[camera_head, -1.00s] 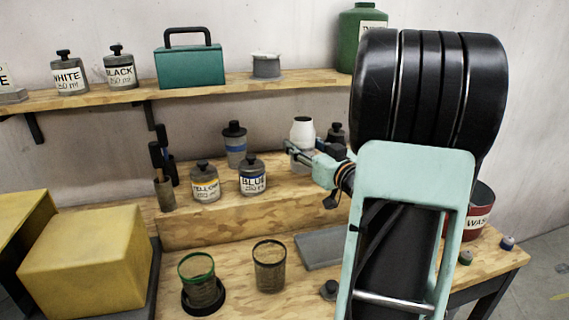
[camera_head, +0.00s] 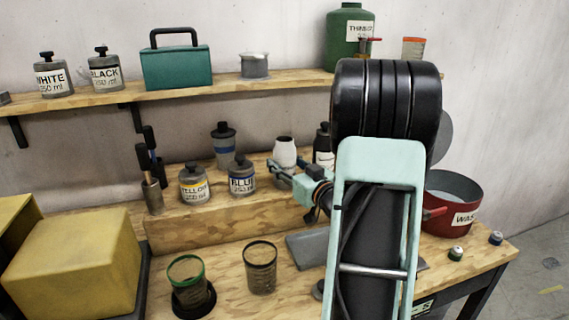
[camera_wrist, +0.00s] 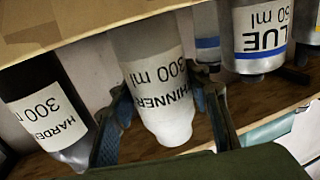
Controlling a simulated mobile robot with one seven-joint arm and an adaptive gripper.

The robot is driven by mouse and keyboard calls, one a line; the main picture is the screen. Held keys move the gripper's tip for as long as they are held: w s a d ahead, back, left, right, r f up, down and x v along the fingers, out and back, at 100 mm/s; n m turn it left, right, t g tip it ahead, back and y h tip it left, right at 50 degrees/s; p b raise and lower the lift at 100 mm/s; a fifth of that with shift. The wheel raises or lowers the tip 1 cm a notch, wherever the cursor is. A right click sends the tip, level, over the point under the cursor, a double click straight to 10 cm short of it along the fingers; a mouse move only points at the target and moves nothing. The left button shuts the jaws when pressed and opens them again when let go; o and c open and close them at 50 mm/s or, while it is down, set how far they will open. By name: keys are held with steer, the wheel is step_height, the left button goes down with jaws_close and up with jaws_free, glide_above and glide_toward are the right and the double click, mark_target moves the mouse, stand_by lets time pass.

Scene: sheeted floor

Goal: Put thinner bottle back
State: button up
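The thinner bottle (camera_head: 285,152) is pale with a dark top and stands upright at the wooden step, right of the blue bottle. In the wrist view it appears upside down, with its white THINNER 300 ml label (camera_wrist: 155,85). My gripper (camera_head: 284,170) reaches it from the front right. In the wrist view my two fingers (camera_wrist: 160,95) lie on either side of the bottle, close against it. Its base is hidden in the head view, so I cannot tell whether it touches the step.
The hardener bottle (camera_wrist: 45,110) stands close beside it, and the blue bottle (camera_head: 242,180) and yellow bottle (camera_head: 194,186) are to the left. A grey bottle (camera_head: 223,150) is behind. A red waste pot (camera_head: 455,210) is at right. Two mesh cups (camera_head: 261,270) (camera_head: 188,280) stand in front.

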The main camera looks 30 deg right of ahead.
steer(key=o, duration=0.4)
steer(key=shift+o, duration=0.2)
steer(key=shift+r, duration=0.15)
steer(key=shift+s, duration=0.35)
steer(key=s, duration=1.1)
steer(key=shift+s+a, duration=0.15)
